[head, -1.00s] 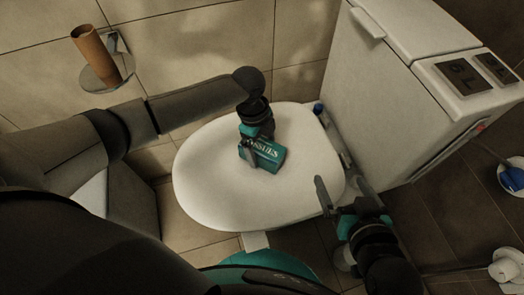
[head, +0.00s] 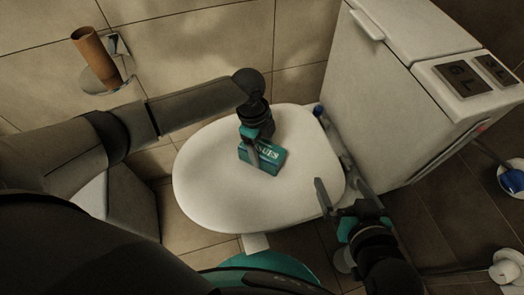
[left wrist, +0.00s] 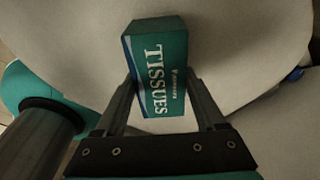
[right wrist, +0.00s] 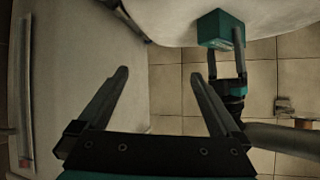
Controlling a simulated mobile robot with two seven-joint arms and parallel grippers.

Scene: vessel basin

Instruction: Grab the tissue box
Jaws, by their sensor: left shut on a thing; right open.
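The teal tissue box (head: 266,158), with white "TISSUES" lettering, is on the closed white toilet lid (head: 210,185) in the head view. My left gripper (head: 254,150) comes down on it from above, shut on the box. In the left wrist view the tissue box (left wrist: 158,72) sits between the two fingers (left wrist: 162,90), one on each side. I cannot tell whether the box is touching the lid or just above it. The right wrist view shows the tissue box (right wrist: 222,28) at the top. My right gripper (head: 338,192) is open and empty beside the lid's right edge.
The white toilet tank (head: 400,85) with flush buttons stands at the right. A brown cardboard roll (head: 92,55) is on a wall holder at upper left. A blue-headed brush (head: 510,178) is at far right. The lid around the box is clear.

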